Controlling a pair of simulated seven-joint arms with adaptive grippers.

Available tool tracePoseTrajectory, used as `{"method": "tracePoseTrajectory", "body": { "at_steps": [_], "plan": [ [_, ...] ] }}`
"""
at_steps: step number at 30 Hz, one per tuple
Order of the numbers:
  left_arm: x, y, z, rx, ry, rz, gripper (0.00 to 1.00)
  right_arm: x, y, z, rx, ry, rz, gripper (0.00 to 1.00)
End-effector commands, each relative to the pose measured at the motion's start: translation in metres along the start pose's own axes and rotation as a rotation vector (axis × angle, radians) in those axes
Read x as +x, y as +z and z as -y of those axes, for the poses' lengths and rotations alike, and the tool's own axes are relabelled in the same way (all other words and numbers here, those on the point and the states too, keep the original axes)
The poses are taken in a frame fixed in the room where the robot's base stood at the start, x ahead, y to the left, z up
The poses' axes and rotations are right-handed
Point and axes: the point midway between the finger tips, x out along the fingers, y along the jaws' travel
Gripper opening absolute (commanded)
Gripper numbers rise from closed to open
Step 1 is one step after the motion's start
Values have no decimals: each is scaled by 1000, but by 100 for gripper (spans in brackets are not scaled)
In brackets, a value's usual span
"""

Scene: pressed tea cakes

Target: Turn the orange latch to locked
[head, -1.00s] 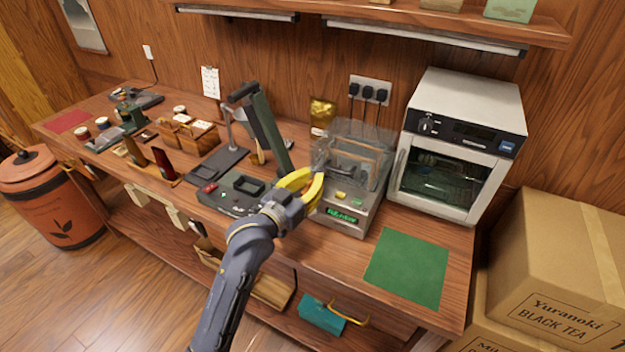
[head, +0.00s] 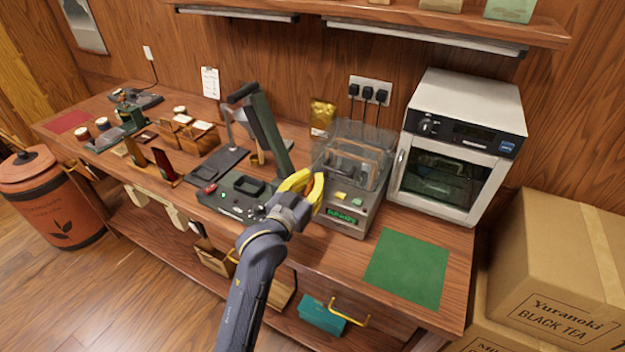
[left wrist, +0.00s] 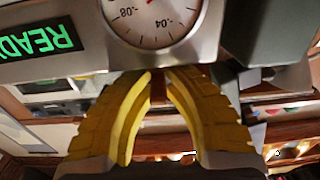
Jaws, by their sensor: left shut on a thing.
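The sealing machine (head: 347,224) stands on the bench with a clear lid, yellow and green buttons and a lit green display. The left wrist view shows its READY display (left wrist: 40,45) and round gauge (left wrist: 152,15), upside down. My left gripper (head: 313,176), with yellow fingers, is at the machine's front left corner. Its fingers are closed together on a small reddish-orange piece, the orange latch (head: 309,184), which they mostly hide. In the left wrist view the fingertips (left wrist: 160,76) meet just below the gauge. The latch's exact angle is hidden. My right gripper is not in view.
A dark control box (head: 238,197) and a tall lever press (head: 268,125) stand close on the left. A white oven (head: 462,120) stands right of the machine. A green mat (head: 407,268) lies bare at the front right. Cartons (head: 560,270) stand beyond the bench.

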Motion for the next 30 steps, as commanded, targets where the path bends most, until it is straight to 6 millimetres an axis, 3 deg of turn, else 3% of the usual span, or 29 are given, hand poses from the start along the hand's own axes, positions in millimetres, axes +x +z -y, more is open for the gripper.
{"method": "tracePoseTrajectory", "body": {
  "at_steps": [1,2,7,17,30],
  "plan": [
    [0,6,-1,1,1,12,0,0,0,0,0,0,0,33],
    [0,6,-1,1,1,13,15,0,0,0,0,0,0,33],
    [0,6,0,1,0,12,33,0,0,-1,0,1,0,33],
    [-4,3,0,1,0,6,33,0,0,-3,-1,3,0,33],
    [-73,3,0,2,1,8,33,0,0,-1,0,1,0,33]
  ]
}}
